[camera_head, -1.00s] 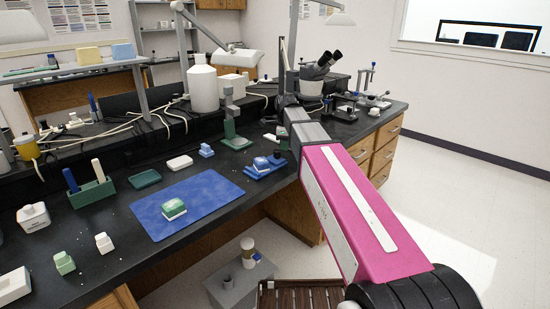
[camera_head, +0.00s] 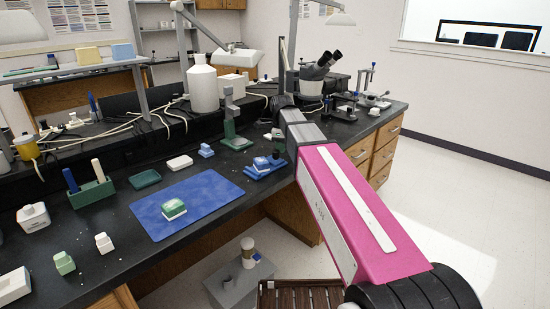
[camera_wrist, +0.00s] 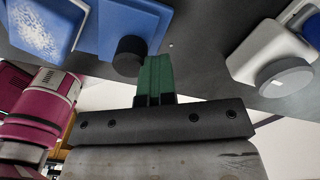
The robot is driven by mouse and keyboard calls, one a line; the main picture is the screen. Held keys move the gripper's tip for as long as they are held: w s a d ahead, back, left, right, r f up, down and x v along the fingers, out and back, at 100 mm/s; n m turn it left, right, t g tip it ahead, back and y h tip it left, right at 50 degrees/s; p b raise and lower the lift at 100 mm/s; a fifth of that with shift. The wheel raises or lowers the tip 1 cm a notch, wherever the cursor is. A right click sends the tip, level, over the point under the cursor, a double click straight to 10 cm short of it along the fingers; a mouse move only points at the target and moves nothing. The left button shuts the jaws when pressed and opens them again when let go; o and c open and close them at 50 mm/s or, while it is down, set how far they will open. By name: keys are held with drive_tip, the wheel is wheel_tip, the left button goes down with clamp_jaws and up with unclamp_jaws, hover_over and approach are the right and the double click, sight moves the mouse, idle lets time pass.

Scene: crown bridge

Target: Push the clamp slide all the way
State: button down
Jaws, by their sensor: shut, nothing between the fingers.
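A blue fixture (camera_head: 262,170), which I take to be the clamp, stands on the dark bench just left of my arm, with a small dark knob at its right end. In the wrist view a blue part (camera_wrist: 112,22) carries a round black knob (camera_wrist: 130,55). My gripper (camera_wrist: 156,62), with green fingers, is shut and empty. Its tips are right beside the knob and over the edge of the blue part; I cannot tell whether they touch. How far the slide is in cannot be told.
A speckled blue block (camera_wrist: 42,25) lies left of the fingers in the wrist view, and a pale block with a grey disc (camera_wrist: 286,78) lies right. A blue mat (camera_head: 205,218) is left of the fixture. A microscope (camera_head: 315,75) stands behind my arm.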

drive_tip(key=shift+s+a, duration=0.65)
drive_tip(key=shift+w+d, duration=0.55)
drive_tip(key=shift+r, duration=0.15)
wheel_tip(320, 180, up, 7)
idle(0.9)
